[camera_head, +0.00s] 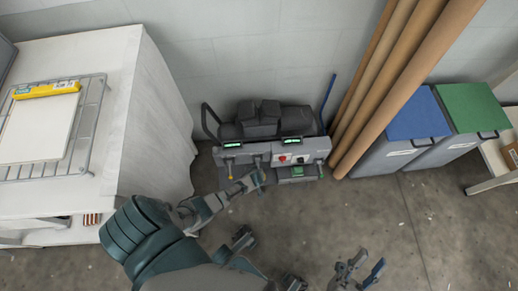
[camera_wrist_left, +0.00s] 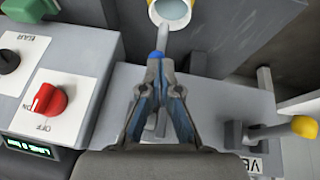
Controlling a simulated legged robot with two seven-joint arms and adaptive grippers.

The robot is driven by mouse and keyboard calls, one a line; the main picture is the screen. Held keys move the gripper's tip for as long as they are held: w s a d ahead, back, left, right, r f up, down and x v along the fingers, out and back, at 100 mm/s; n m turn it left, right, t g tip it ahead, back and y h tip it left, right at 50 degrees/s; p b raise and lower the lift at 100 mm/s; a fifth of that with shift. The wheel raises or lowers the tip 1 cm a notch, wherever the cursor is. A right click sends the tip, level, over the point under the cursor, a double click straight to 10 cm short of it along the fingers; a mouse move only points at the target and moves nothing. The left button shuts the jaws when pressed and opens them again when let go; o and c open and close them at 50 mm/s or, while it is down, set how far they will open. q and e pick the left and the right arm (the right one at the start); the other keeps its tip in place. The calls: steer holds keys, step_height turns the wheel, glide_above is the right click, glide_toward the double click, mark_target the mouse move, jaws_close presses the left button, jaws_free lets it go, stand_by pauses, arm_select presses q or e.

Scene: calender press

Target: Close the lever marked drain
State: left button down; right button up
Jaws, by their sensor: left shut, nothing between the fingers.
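The grey press (camera_head: 275,150) stands against the back wall. My left gripper (camera_head: 252,182) is at its front, and its shut, empty fingers (camera_wrist_left: 158,75) show in the left wrist view. Another lever with a yellow knob (camera_wrist_left: 304,126) stands to the right, beside a partly cut-off label starting "VE" (camera_wrist_left: 254,165). No label reading drain is legible. My right gripper (camera_head: 358,272) is open and empty above the floor.
A red rotary switch (camera_wrist_left: 47,99) marked OFF and a black knob (camera_wrist_left: 8,60) sit on the panel left of my left gripper. Brown rolls (camera_head: 390,80) lean to the right of the press, beside a blue-lidded bin (camera_head: 415,112). A white-covered table (camera_head: 120,110) stands left.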

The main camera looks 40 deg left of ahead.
step_height(320, 180, up, 2)
steer(key=shift+a+r+p, duration=0.1)
steer(key=shift+p, duration=0.7)
